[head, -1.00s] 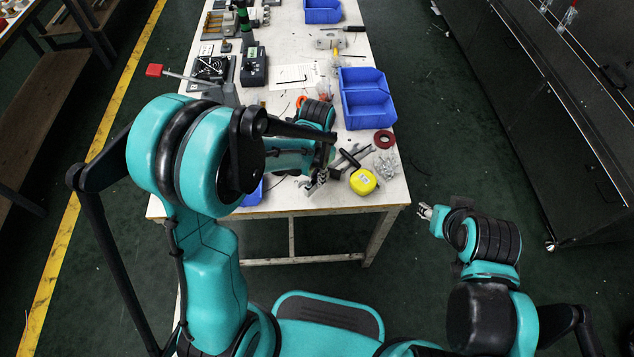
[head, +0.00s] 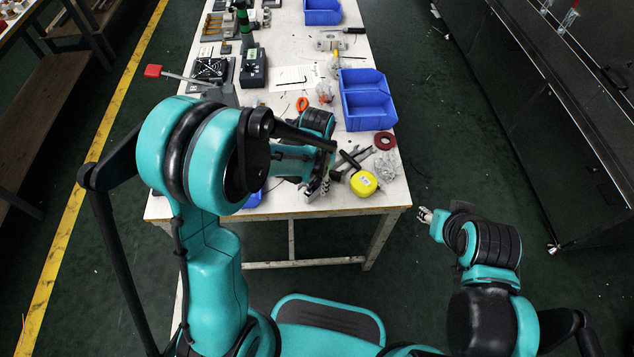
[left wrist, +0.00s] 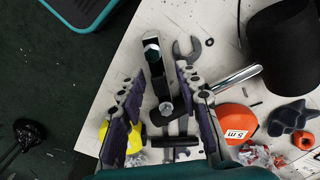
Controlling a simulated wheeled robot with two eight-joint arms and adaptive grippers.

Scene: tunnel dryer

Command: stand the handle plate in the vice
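My left gripper (head: 324,186) is low over the near end of the table, left of a yellow tape measure (head: 363,183). In the left wrist view, the fingers of the left gripper (left wrist: 160,100) are apart. A dark upright bar with a bright metal end (left wrist: 152,55) shows between them, with gaps on both sides; I cannot tell whether it is the handle plate. My right gripper (head: 426,215) is off the table's right side, too small to judge. A grey metal block (head: 330,43) at the far end may be the vice, but I cannot tell.
Blue bins (head: 367,108) stand along the right edge. A wrench (left wrist: 187,48), a chrome bar (left wrist: 238,78) and an orange tape measure (left wrist: 236,123) lie near my left gripper. A red-knobbed lever (head: 153,70) juts out left. A paper sheet (head: 292,76) lies mid-table.

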